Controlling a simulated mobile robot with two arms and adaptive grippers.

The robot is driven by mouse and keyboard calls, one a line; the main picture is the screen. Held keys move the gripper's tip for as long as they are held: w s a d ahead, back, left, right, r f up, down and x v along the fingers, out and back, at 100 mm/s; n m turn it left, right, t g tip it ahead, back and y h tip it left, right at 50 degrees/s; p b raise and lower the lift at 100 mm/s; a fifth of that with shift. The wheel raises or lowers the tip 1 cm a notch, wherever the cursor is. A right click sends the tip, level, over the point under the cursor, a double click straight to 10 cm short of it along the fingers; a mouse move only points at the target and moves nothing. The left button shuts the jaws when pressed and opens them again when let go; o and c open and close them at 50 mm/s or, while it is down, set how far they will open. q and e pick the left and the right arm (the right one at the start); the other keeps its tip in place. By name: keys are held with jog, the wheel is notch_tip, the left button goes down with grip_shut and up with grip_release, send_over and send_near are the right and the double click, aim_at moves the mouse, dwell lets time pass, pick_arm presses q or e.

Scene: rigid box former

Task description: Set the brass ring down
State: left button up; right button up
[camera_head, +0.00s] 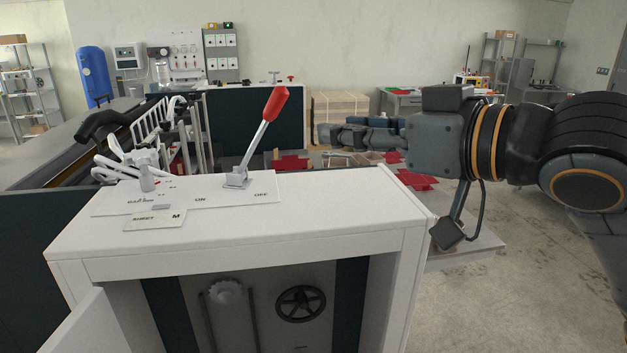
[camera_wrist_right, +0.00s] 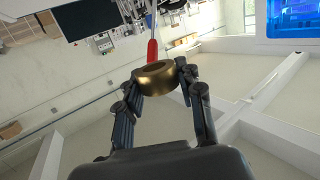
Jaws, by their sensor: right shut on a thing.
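The brass ring (camera_wrist_right: 156,76) is between the fingertips of my right gripper (camera_wrist_right: 162,78) in the right wrist view. The gripper is shut on the ring, with fingers on its left and right sides. In the head view my right gripper (camera_head: 326,136) reaches in from the right, behind the white cabinet top and right of the red-handled lever. I cannot make out the ring in the head view. My left gripper is in neither view.
A white cabinet (camera_head: 330,225) fills the front, with a red-handled lever (camera_head: 264,125) tilted right toward OFF. White tubing and bars (camera_head: 150,130) stand at the left. Red pieces (camera_head: 418,181) lie on a surface beyond. Open floor (camera_head: 530,290) lies at the right.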

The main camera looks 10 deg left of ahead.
jog(key=w, duration=0.3)
jog(key=p, duration=0.5)
send_over(355, 192)
jog(key=f, duration=0.8)
jog(key=shift+s+a+f, duration=0.15)
jog(key=shift+s+f, duration=0.05)
jog(key=shift+s, duration=0.2)
jog(key=shift+w+d+f, duration=0.2)
jog(key=shift+w+f, duration=0.05)
jog(key=shift+f, duration=0.2)
jog(key=f+p, duration=0.2)
jog(key=f, duration=0.1)
jog(key=shift+w, duration=0.2)
jog(key=shift+f, duration=0.25)
